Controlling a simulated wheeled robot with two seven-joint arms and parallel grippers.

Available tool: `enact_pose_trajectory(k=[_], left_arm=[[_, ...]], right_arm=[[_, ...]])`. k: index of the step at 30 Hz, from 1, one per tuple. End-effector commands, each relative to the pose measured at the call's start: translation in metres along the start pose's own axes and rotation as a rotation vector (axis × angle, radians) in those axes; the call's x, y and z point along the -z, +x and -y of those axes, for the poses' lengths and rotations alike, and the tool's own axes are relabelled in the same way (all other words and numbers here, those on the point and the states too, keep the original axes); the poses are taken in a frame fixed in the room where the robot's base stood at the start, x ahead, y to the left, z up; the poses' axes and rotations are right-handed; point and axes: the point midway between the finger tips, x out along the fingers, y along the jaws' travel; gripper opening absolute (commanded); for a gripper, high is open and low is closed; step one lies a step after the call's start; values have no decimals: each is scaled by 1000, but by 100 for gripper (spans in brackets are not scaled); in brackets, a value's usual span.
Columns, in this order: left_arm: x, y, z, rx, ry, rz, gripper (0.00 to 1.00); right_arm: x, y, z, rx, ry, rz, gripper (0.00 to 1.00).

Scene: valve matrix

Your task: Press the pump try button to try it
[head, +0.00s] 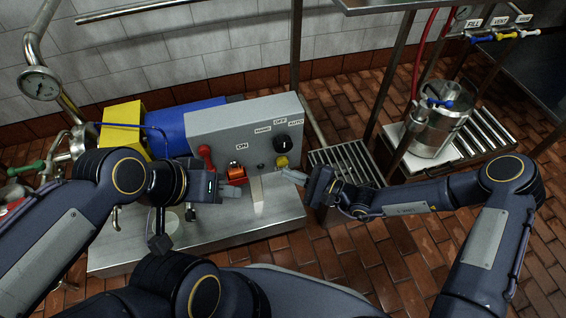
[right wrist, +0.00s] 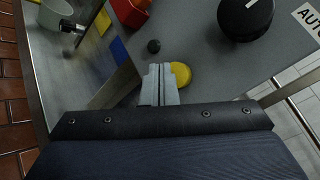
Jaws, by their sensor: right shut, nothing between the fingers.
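The yellow round button (head: 281,161) is on the grey control panel (head: 215,130), below the black HAND/OFF/AUTO knob (head: 283,144). No label on the button is readable. My right gripper (head: 284,174) is shut and empty, its fingertips at the panel just below the button. In the right wrist view the shut fingers (right wrist: 160,72) overlap the left edge of the yellow button (right wrist: 182,75); I cannot tell whether they touch it. My left gripper (head: 238,191) is in front of the panel's left part, below the orange-red switch (head: 236,172); its opening is unclear.
A red lever (head: 206,155) stands left of the switch. Behind are a blue motor (head: 185,127) and yellow box (head: 123,126). A steel vessel (head: 437,130) stands right on a bench. The steel tabletop (head: 240,228) lies below the panel.

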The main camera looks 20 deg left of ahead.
Motion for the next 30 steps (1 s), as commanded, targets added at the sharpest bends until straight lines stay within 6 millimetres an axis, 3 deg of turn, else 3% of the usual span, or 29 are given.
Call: enact_pose_trajectory(k=[30], left_arm=[[-1, 1, 1, 0, 0, 0, 36]], right_arm=[[6, 9, 6, -1, 0, 0, 0]])
